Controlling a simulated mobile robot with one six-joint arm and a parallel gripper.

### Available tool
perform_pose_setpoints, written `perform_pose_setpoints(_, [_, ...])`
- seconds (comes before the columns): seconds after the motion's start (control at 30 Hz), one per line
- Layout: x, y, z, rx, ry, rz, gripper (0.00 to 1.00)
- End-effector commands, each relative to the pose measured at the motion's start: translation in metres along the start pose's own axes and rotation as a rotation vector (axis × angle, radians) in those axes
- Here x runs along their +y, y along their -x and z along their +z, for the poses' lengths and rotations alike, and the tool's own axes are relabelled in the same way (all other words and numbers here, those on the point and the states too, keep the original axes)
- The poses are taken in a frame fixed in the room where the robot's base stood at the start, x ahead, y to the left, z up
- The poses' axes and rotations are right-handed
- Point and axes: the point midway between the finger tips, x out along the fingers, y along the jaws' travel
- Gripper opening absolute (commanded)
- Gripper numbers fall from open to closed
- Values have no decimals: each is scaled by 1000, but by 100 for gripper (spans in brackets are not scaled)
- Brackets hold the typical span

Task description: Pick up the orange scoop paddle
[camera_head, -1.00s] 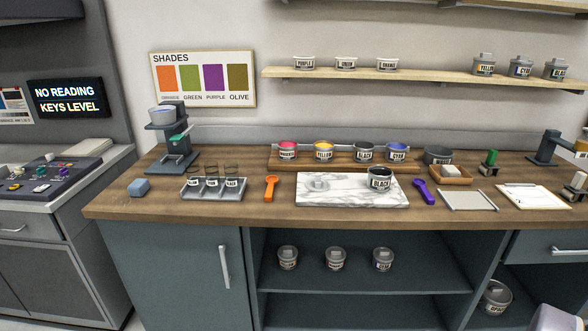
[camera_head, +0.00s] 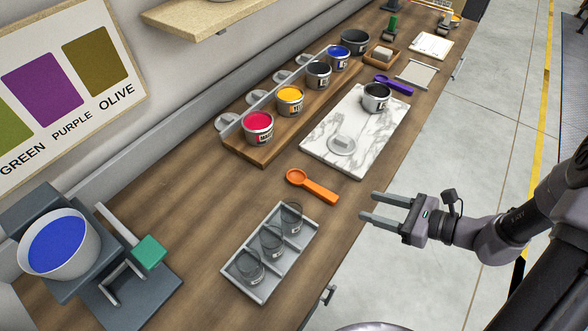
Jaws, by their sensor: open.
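The orange scoop paddle (camera_head: 312,187) lies flat on the wooden counter (camera_head: 190,215). Its round bowl end points to the upper left and its handle to the lower right. It lies between the marble slab and the grey tray of glasses. My gripper (camera_head: 368,207) is open and empty, at the counter's front edge just right of the handle's end. Its two fingers point left toward the paddle and are apart from it. Nothing hides the paddle.
A grey tray (camera_head: 307,226) with 3 clear glasses stands below the paddle. A marble slab (camera_head: 375,140) carries a lid and a black tin (camera_head: 376,97). Open paint tins stand on a wooden board (camera_head: 240,150) behind. A purple paddle (camera_head: 394,86) lies farther off.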

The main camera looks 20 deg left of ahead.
Motion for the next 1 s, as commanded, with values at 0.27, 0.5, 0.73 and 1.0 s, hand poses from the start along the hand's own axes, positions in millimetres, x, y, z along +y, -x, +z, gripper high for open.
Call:
perform_pose_setpoints(0.27, [2,-81,-5,1,3,9,49])
perform_pose_setpoints(0.5, [1,-120,-3,1,2,4,49])
perform_pose_setpoints(0.73, [-2,-163,-8,2,4,6,49])
perform_pose_setpoints(1.0, [-3,-170,-5,2,2,3,49])
